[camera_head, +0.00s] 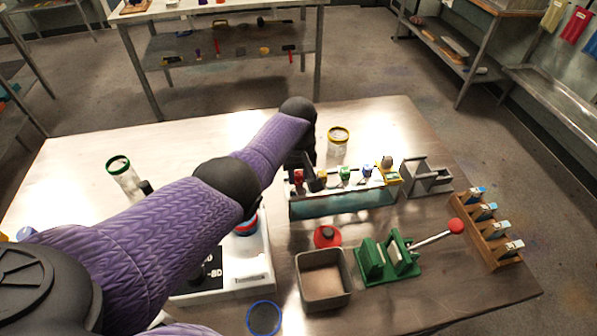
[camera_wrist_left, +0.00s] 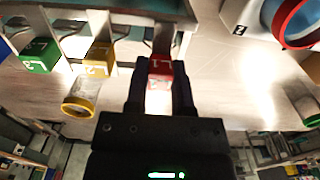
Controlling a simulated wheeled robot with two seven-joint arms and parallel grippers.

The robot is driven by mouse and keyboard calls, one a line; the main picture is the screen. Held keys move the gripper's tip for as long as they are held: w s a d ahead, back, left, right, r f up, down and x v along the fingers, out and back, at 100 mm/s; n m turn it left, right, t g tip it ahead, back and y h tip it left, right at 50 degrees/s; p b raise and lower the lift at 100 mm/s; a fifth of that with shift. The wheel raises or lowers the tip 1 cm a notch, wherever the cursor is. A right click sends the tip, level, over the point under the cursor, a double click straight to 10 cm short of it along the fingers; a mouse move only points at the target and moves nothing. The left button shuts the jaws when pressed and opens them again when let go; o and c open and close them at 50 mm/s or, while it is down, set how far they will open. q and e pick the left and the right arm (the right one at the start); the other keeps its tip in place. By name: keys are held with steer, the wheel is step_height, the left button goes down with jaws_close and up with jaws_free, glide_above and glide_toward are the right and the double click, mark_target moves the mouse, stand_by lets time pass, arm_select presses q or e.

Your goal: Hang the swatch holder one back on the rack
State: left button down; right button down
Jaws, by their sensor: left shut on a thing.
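The red swatch holder marked 1 (camera_wrist_left: 160,66) is between the fingers of my left gripper (camera_wrist_left: 159,80), which is shut on it. In the head view the red holder (camera_head: 298,176) shows at the left end of the rack (camera_head: 340,206), below my dark wrist. In the wrist view its top is close to a rack arm; I cannot tell whether it hangs there or is only held. The yellow holder (camera_head: 322,176), green holder (camera_head: 344,174) and blue holder (camera_head: 366,171) are in a row along the rack. My right gripper is not in view.
A yellow-rimmed jar (camera_head: 338,140) stands behind the rack and a grey holder (camera_head: 427,178) right of it. A wooden stand (camera_head: 487,240) is at the right edge.

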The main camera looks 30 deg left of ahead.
arm_select(q)
steer(key=shift+f, duration=0.35)
steer(key=shift+c, duration=2)
jaws_free()
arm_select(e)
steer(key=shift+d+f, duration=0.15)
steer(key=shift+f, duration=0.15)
arm_select(q)
steer(key=shift+r, duration=0.3)
step_height(320, 180, up, 9)
steer(key=p, duration=0.4)
steer(key=shift+r, duration=0.2)
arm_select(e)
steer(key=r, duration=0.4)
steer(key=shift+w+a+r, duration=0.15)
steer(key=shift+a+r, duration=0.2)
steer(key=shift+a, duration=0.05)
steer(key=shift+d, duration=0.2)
